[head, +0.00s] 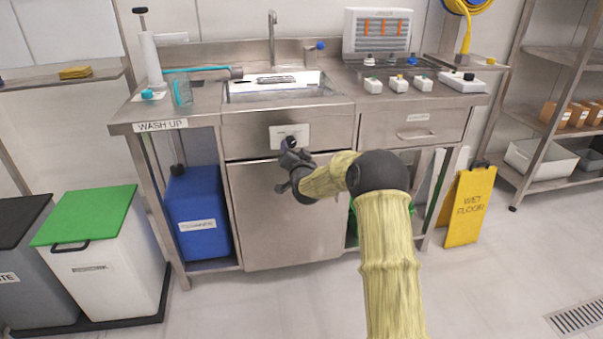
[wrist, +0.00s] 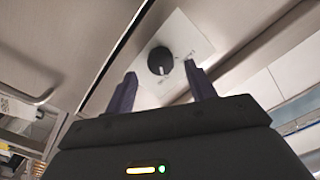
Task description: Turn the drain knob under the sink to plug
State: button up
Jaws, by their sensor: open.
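The drain knob (wrist: 161,61) is a round black dial with a light pointer mark, on a white label plate (wrist: 180,40) on the steel front under the sink. In the head view the plate (head: 283,134) shows below the sink basin (head: 275,86), and the knob is largely hidden by my gripper. My gripper (wrist: 162,88) is open and empty in the wrist view, with the knob ahead between its two fingers. Whether the fingers reach beside the knob I cannot tell. In the head view my gripper (head: 291,155) is at the lower edge of the plate.
A steel cabinet door (head: 285,225) is below the plate, and a drawer (head: 414,131) is to its right. A blue container (head: 198,215) stands on the lower left shelf. A yellow wet-floor sign (head: 468,207) stands at right. The floor in front is clear.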

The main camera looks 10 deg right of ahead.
jog(key=s+p, duration=0.1)
jog(key=s, duration=1.2)
jog(key=shift+s+p, duration=0.35)
jog(key=shift+p, duration=0.05)
jog(key=s+f+n+g, duration=0.35)
jog(key=s+g, duration=0.45)
jog(key=s, duration=0.9)
jog(key=s+f+n+g, duration=0.2)
jog(key=s+n+g, duration=0.35)
jog(key=s, duration=1.15)
notch_tip(320, 180, up, 36)
jog(key=m+g+p, duration=0.1)
jog(key=g+p, duration=0.1)
jog(key=p, duration=3.4)
jog(key=shift+m, duration=0.4)
